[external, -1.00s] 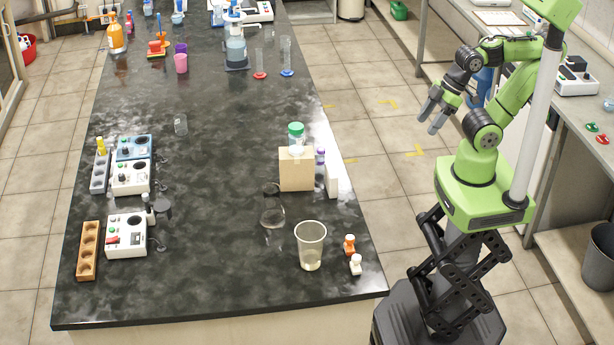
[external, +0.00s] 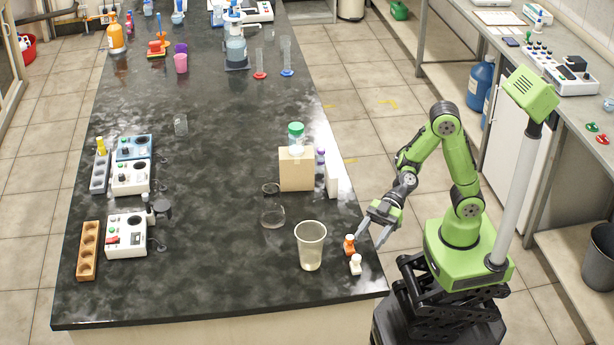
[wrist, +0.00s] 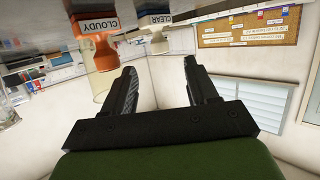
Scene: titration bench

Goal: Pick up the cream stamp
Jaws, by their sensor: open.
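The cream stamp (external: 356,264) stands upright near the right edge of the black bench, close to its front corner. In the wrist view, the cream stamp (wrist: 158,42) appears upside down, with a "CLEAR" label, beyond the gap between my fingers. An orange stamp (external: 349,244) stands just behind it; its label reads "CLOUDY" in the wrist view (wrist: 101,52). My gripper (external: 371,237) is open and empty at the bench's right edge, to the right of the stamps and apart from the cream one. Both fingers (wrist: 159,66) show in the wrist view.
A clear cup (external: 310,246) stands left of the stamps, with a glass flask (external: 272,217) behind it. A cardboard box (external: 296,170) and a white box (external: 332,181) stand farther back. The bench front (external: 210,285) is clear.

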